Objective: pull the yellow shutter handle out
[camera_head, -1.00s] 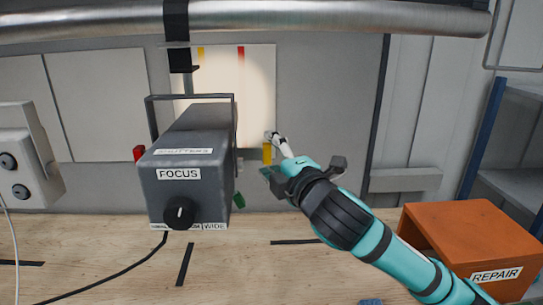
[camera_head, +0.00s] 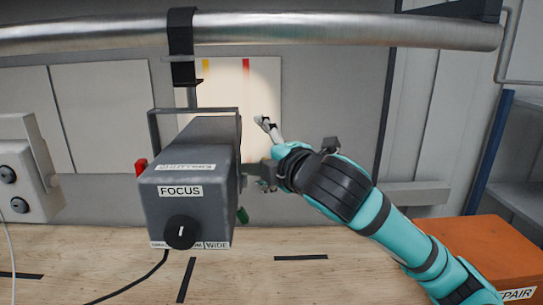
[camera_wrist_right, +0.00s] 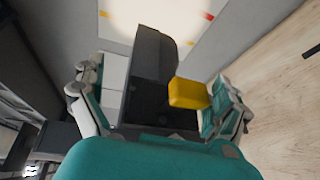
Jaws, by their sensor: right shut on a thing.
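The yellow shutter handle (camera_wrist_right: 189,93) shows as a yellow block in the right wrist view, against the inner side of the right-hand finger. In the head view my gripper mostly hides it. My right gripper (camera_head: 265,165) is at the right side of the grey lamp box (camera_head: 188,190), shut on the handle. The wrist view shows its two fingers (camera_wrist_right: 155,103) on either side of the dark lamp body. The lamp has a FOCUS label and a black knob (camera_head: 182,232). My left gripper is not in view.
A red handle (camera_head: 141,167) is on the lamp's left side and a green one (camera_head: 242,215) low on its right. A metal pipe (camera_head: 300,30) runs above. An orange REPAIR box (camera_head: 480,255) stands at right. The bench front is mostly clear.

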